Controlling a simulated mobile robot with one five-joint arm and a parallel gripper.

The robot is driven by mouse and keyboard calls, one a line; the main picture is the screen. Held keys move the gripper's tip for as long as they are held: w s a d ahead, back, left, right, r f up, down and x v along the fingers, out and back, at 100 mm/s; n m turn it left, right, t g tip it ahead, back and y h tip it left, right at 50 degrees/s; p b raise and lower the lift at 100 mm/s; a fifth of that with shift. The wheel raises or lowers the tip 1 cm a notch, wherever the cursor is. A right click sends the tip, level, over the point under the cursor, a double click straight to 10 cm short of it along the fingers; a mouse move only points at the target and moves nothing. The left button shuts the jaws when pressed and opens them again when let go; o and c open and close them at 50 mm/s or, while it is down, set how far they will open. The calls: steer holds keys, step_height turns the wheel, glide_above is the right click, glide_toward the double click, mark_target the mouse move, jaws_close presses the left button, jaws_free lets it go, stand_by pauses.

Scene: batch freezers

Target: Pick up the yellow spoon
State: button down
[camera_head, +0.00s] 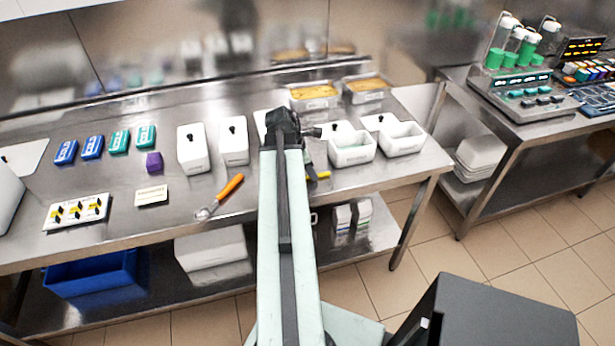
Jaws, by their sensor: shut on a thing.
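The yellow spoon (322,175) shows only as a short yellow piece just right of my arm, over the steel table. My arm hides the rest of it. My gripper (310,174) is mostly hidden behind my arm. Its dark end shows at the yellow piece and is shut on it. I cannot tell whether the spoon touches the table. An orange-handled spoon (220,195) lies on the table left of my arm.
White tubs (352,155) stand right of my gripper, with metal pans (313,103) behind. White lidded containers (193,150), blue and green boxes (92,147), a purple block (154,163) and a small sign (151,196) are on the left.

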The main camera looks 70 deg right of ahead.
step_height(320, 180, up, 10)
steer(key=p, duration=1)
steer(key=shift+w, duration=0.1)
